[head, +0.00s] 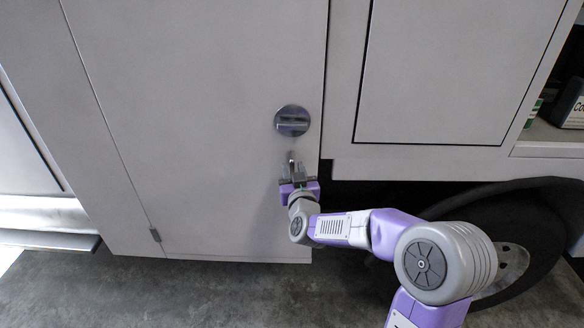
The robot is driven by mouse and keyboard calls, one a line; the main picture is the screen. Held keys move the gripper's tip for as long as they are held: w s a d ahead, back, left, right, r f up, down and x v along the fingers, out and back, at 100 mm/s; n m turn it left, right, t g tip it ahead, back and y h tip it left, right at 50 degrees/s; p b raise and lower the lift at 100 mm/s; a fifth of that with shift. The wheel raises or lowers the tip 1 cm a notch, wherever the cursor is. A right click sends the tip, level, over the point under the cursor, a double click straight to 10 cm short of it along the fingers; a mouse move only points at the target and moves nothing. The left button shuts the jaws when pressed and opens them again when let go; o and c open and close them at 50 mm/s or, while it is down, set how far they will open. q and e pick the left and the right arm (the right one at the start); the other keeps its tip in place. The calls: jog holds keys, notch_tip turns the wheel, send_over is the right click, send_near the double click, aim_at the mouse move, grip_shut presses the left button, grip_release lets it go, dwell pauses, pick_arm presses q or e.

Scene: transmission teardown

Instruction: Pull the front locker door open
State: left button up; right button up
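The front locker door (200,100) is a tall pale grey panel on the side of a vehicle. It looks closed, with a hinge (155,235) at its lower left. A round metal recessed handle (292,121) sits near its right edge. My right gripper (292,160) is just below the handle, in front of the door, with its fingers pointing up toward it. The fingers look apart from the handle and hold nothing that I can see. They are small, and I cannot tell how far apart they are. My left gripper is not in view.
A second closed panel (455,70) is right of the door. A wheel (515,235) sits below it, behind my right arm. An open shelf (550,135) with boxes is at the far right. A step (50,240) is at the left. Grey floor (130,295) in front is clear.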

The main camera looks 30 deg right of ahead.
jog(key=shift+x, duration=0.85)
jog(key=shift+c, duration=0.3)
grip_shut()
